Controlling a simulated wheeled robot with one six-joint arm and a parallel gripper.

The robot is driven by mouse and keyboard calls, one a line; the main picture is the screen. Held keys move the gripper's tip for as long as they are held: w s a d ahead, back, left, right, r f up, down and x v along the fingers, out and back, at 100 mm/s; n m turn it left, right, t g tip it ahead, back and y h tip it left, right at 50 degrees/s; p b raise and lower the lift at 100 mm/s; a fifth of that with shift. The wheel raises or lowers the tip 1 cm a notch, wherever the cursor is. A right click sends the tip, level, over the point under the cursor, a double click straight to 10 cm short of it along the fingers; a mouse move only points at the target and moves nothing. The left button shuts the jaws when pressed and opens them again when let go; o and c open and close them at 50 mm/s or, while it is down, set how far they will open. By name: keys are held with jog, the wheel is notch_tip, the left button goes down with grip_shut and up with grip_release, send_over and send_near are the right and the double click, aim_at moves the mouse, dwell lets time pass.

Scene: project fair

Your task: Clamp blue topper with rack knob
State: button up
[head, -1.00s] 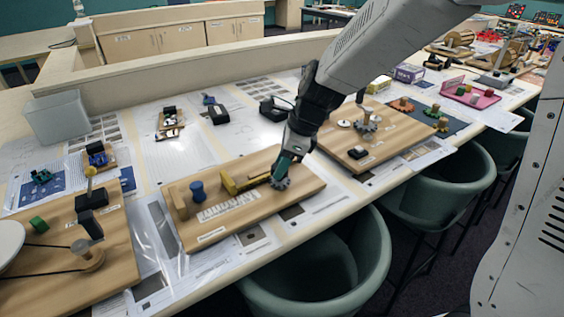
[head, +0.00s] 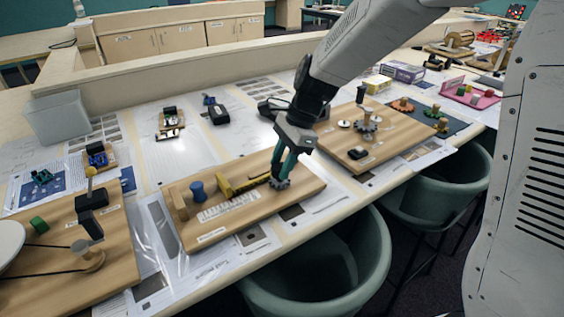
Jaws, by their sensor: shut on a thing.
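The blue topper (head: 197,190) is a small blue spool-shaped piece standing at the left part of a wooden board (head: 225,235). A wooden block (head: 179,203) stands just left of it. A grey gear (head: 279,183) sits at the rack's right end. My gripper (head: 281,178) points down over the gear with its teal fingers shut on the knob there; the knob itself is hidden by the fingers.
A second wooden board (head: 390,140) with a gear and pegs lies to the right. A board with a belt (head: 110,255) is at the lower left. A grey bin (head: 58,118) stands at the back left. Green chairs (head: 340,260) line the front edge.

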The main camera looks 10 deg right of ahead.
jog(key=n, duration=0.2)
jog(key=n+g+h, duration=0.1)
jog(key=n, duration=0.2)
jog(key=n+g, duration=0.1)
jog(key=n, duration=0.1)
jog(key=shift+w+a, duration=0.1)
jog(key=shift+w, duration=0.15)
jog(key=n+h, duration=0.1)
jog(key=n, duration=0.2)
jog(key=n+g+h, duration=0.1)
jog(key=n, duration=0.2)
jog(key=shift+a+n+h, duration=0.2)
jog(key=shift+n+h, duration=0.1)
jog(key=shift+n, duration=0.1)
jog(key=n+h, duration=0.1)
jog(key=n, duration=0.2)
jog(key=n+h, duration=0.1)
jog(key=n, duration=0.3)
jog(key=shift+a+h, duration=0.15)
jog(key=shift+h, duration=0.25)
jog(key=n+t, duration=0.1)
jog(key=n, duration=0.2)
jog(key=n+h, duration=0.1)
jog(key=n, duration=0.2)
jog(key=shift+s+a+t+h, duration=0.1)
jog(key=shift+t+h, duration=0.2)
jog(key=shift+t, duration=0.1)
jog(key=shift+n, duration=0.3)
jog(key=o, duration=1)
jog(key=v, duration=0.8)
